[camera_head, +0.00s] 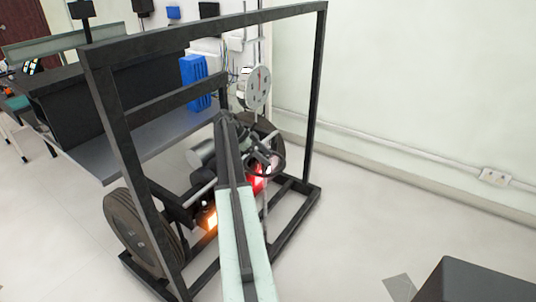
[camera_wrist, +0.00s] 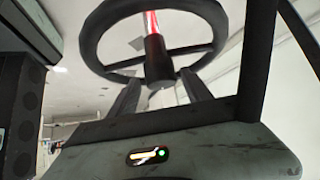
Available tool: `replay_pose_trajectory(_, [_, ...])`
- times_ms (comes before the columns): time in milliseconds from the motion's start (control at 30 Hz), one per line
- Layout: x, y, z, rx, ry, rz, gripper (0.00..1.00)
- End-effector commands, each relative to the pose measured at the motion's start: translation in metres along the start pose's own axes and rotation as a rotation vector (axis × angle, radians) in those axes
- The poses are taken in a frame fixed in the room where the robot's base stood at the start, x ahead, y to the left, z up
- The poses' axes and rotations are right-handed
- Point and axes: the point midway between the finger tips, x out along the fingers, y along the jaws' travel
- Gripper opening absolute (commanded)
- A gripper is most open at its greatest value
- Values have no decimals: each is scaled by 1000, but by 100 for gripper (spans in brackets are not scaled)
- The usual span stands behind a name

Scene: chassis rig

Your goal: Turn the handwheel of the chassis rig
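The handwheel (camera_head: 282,163) is a dark ring with spokes, low inside the black frame of the chassis rig in the head view. It also shows large at the top of the wrist view (camera_wrist: 91,38), with a dark hub (camera_wrist: 158,60) and a red and white shaft behind it. My gripper (camera_wrist: 160,80) is below the wheel in the wrist view, its two dark fingers apart, pointing at the wheel with the hub between their tips in the picture. I cannot tell whether the fingers touch the wheel. In the head view my arm hides most of the gripper.
The chassis rig's black frame (camera_head: 313,100) stands around the wheel, with a tyre (camera_head: 150,235) at lower left. A grey bench (camera_head: 95,160) is behind at left. A dark box (camera_head: 480,280) is at lower right. The floor at right is mostly clear up to the wall.

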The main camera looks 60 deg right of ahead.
Motion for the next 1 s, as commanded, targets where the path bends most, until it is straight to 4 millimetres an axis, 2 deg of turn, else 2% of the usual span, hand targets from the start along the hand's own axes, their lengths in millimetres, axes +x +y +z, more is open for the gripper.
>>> replay_pose_trajectory(233, [-4,-1,0,-1,1,-5,57])
replay_pose_trajectory(333, [-12,-2,-2,-1,1,-5,57])
replay_pose_trajectory(600, [-64,-1,-6,-2,1,-4,57])
replay_pose_trajectory(700, [-78,0,-4,-2,1,-3,57])
replay_pose_trajectory(1000, [-78,1,0,-2,0,-3,57])
